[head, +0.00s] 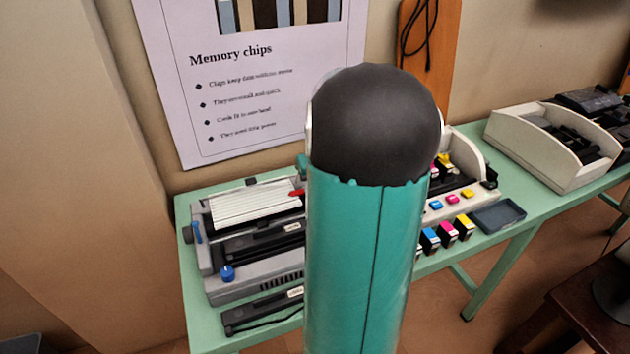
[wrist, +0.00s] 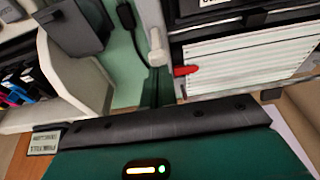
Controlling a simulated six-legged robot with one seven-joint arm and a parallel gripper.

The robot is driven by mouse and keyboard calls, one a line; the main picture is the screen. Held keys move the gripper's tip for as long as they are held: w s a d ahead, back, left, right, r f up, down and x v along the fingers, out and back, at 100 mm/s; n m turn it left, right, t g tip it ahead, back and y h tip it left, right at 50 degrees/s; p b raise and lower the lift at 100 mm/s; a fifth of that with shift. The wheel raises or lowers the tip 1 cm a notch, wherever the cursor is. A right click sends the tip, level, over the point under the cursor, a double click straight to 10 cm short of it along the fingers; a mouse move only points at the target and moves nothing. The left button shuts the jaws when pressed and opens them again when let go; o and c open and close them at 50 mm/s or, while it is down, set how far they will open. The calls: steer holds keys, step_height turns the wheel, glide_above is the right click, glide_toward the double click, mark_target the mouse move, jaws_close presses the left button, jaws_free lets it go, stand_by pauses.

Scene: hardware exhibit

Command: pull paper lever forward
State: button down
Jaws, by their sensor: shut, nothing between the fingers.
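The grey printer (head: 252,285) stands at the left end of the green table, with striped white paper in its top. A small red lever (head: 297,192) sticks out at the paper's right edge, beside my arm. In the wrist view the red lever (wrist: 186,70) shows at the paper's left edge. In the head view my arm hides the gripper and the printer's right side.
Several ink cartridges (head: 447,233) and a small dark tray (head: 498,216) stand right of my arm on the green table (head: 545,203). A beige machine (head: 547,148) sits farther right. A wall poster hangs behind.

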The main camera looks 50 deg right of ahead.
steer(key=shift+s+a+r+t+h, duration=0.15)
steer(key=shift+s+a+t+h, duration=0.25)
steer(key=shift+s+t, duration=0.25)
steer(key=shift+s+a, duration=0.45)
steer(key=shift+s, duration=0.3)
steer(key=shift+r, duration=0.75)
